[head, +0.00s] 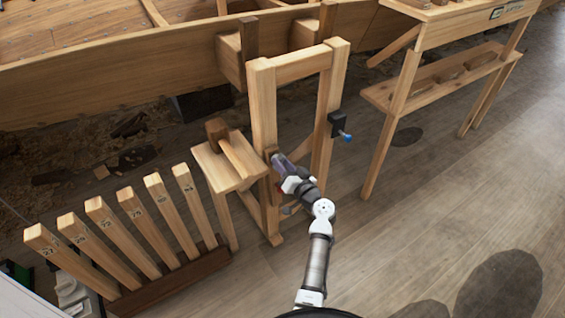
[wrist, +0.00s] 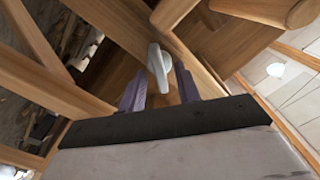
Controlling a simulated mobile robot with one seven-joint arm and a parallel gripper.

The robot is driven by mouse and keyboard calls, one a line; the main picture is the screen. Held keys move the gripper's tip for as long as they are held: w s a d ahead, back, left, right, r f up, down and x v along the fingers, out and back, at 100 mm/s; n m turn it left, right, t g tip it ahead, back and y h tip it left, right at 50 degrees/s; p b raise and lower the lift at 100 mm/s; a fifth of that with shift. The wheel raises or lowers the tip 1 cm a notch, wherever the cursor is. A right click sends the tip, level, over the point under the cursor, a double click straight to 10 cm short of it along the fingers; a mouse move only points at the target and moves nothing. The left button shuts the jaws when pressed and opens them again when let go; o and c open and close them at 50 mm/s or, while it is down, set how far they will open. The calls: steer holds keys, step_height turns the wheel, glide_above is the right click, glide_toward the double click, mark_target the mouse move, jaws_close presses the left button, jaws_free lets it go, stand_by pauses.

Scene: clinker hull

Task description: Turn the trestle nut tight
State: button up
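The trestle (head: 263,105) is a tall wooden frame in the middle of the head view, beside the planked hull. My gripper (head: 280,160) is at its left post, low down, pointing at the wood. In the wrist view, my gripper (wrist: 160,80) has its two purple fingers apart. A pale grey, elongated nut (wrist: 159,66) shows between and just beyond the fingertips, against the wooden beam. Gaps show on both sides of it, so the fingers do not appear to press on it. In the head view the nut is hidden behind my gripper.
A small stool with a wooden mallet (head: 234,152) stands left of the trestle. A rack of numbered wooden posts (head: 150,228) is at lower left. A black box with a blue tip (head: 340,126) is on the right post.

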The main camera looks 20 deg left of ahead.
steer(key=shift+w+a, duration=0.2)
steer(key=shift+a, duration=0.05)
steer(key=c, duration=0.7)
steer(key=shift+o, duration=0.2)
steer(key=shift+m, duration=0.3)
steer(key=m, duration=0.8)
steer(key=shift+d+f+b, duration=0.1)
steer(key=shift+f+b, duration=0.05)
steer(key=shift+b, duration=0.25)
